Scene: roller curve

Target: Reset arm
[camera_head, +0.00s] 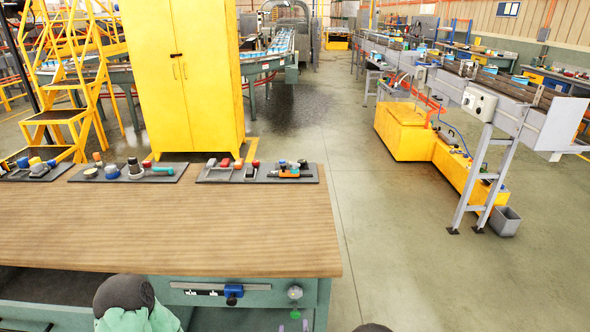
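Neither of my grippers shows in the head view; no fingertips are visible. A dark rounded part on a pale green one rises at the bottom edge, left of centre, in front of the workbench, and looks like a link of my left arm. A small dark rounded tip shows at the bottom edge right of centre, too little to identify. The wooden workbench (170,225) is in front of me, and its broad near top is bare.
Along the bench's back edge lie dark trays (258,177) with small tools. Below the top are a green drawer front and shelf space. A yellow cabinet (185,80) and yellow stairs (65,75) stand behind. A conveyor (500,85) runs at right. The middle floor is clear.

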